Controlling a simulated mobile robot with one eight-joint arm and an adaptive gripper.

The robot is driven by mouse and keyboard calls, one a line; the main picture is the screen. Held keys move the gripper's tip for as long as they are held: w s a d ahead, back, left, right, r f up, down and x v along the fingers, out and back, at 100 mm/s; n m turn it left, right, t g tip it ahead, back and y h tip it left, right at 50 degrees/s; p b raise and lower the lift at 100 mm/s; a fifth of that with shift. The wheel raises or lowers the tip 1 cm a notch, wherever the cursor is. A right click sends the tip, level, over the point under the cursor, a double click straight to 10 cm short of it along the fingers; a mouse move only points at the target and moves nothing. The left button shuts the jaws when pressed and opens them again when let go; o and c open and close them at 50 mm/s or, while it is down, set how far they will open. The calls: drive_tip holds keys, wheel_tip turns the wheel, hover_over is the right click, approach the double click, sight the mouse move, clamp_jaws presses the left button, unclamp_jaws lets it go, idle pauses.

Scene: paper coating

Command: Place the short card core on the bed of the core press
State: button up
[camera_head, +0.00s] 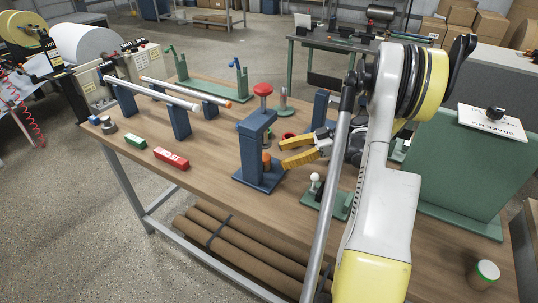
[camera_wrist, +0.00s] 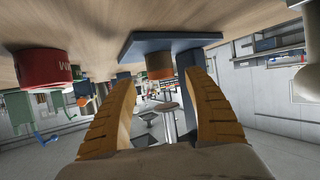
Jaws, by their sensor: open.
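A short orange-brown core (camera_head: 267,161) stands on the bed of the blue core press (camera_head: 253,150), below the press's red knob (camera_head: 263,89). My gripper (camera_head: 283,153) is open at the right of the press, with its yellow fingers pointing left toward it. In the wrist view, which is upside down, the core (camera_wrist: 160,66) rests against the blue bed (camera_wrist: 150,43). It lies between the lines of my open fingers (camera_wrist: 160,80), with a gap on each side. I cannot tell whether the fingertips reach past it.
A brown cylinder with a green rim (camera_head: 484,274) stands at the table's right front. A white-knobbed green fixture (camera_head: 330,203) is just right of the press. A red labelled cylinder (camera_wrist: 42,75) is close in the wrist view.

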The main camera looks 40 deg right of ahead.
drive_tip(key=p+v, duration=0.1)
drive_tip(key=v, duration=0.4)
drive_tip(key=shift+d, duration=0.1)
